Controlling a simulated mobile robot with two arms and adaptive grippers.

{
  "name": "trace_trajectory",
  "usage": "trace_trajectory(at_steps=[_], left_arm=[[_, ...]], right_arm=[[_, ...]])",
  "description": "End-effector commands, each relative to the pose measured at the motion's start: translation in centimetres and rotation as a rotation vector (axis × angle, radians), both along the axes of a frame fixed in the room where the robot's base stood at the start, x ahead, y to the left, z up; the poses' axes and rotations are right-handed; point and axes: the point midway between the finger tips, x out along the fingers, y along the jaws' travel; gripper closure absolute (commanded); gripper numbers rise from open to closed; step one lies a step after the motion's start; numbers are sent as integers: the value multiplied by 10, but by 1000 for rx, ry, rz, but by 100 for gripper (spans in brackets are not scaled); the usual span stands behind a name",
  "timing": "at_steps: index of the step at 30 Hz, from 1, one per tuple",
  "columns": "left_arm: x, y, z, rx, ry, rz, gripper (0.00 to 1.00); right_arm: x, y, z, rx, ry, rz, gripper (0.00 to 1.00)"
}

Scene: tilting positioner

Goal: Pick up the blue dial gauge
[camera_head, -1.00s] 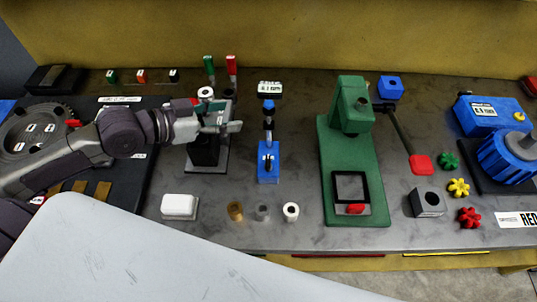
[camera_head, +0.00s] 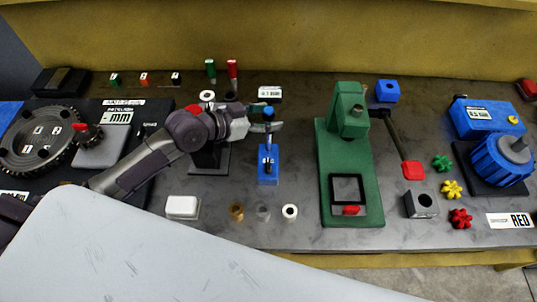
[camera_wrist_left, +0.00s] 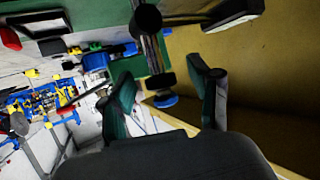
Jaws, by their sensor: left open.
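The blue dial gauge (camera_head: 268,165) stands upright on the bench, with a blue base, a dark stem and a blue top. My left gripper (camera_head: 277,120) is open at the height of the gauge's upper part, coming from the left. Contact cannot be told. My right gripper is out of view.
A green press-like stand (camera_head: 349,160) is right of the gauge. A dark stand (camera_head: 208,158) is under my left wrist. A small display box (camera_head: 270,94) is behind the gauge. Small cylinders (camera_head: 263,212) and a white block (camera_head: 182,207) are in front.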

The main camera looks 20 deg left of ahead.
Motion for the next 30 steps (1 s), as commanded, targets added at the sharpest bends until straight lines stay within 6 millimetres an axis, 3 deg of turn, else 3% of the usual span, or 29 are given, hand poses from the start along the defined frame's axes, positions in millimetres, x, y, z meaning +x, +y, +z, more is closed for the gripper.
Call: trace_trajectory(at_steps=[9, 20, 30], left_arm=[[4, -4, -3, 1, -1, 0, 38], [4, -4, -3, 1, -1, 0, 98], [5, -4, 1, -4, -7, 1, 100]], right_arm=[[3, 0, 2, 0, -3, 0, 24], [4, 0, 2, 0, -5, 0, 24], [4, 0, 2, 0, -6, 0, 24]])
